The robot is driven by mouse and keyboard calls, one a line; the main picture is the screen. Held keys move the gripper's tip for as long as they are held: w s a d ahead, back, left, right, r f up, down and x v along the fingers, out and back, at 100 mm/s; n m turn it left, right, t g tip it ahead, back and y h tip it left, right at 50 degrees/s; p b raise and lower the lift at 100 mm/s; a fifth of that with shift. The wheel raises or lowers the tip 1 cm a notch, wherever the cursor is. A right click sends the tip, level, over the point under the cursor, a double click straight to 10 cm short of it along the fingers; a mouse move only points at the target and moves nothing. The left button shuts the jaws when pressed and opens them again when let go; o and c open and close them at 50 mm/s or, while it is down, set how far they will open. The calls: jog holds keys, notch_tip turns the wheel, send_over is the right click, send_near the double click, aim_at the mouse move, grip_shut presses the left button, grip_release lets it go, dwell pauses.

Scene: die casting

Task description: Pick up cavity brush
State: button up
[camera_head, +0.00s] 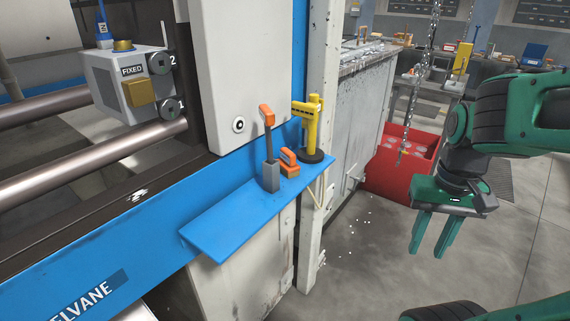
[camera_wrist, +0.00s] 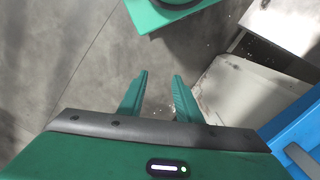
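A blue shelf (camera_head: 222,222) on the side of the machine holds three tools. The one that looks like the cavity brush stands upright, with an orange-topped dark handle and a grey block head (camera_head: 270,177). A small orange tool (camera_head: 289,163) is just right of it. A yellow tool (camera_head: 312,125) on a round black base stands at the shelf's far end. My gripper (camera_head: 433,250) hangs fingers down over the floor, well right of the shelf. In the wrist view my gripper (camera_wrist: 158,82) is open, with only floor between its fingers.
A red bin (camera_head: 385,182) stands on the floor behind my gripper, with chains (camera_head: 417,95) hanging above it. A white post (camera_head: 318,190) rises beside the shelf. A grey cabinet (camera_head: 360,110) stands behind. The floor between shelf and gripper is free.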

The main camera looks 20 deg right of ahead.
jog(key=shift+o, duration=0.6)
jog(key=shift+s+r, duration=0.15)
jog(key=shift+r, duration=0.1)
jog(key=n+t+y, duration=0.1)
jog(key=n+t, duration=0.5)
jog(key=n, duration=0.3)
send_near(288, 151)
jog(key=x, duration=0.5)
jog(key=shift+d, duration=0.1)
jog(key=shift+x, duration=2.8)
grip_shut()
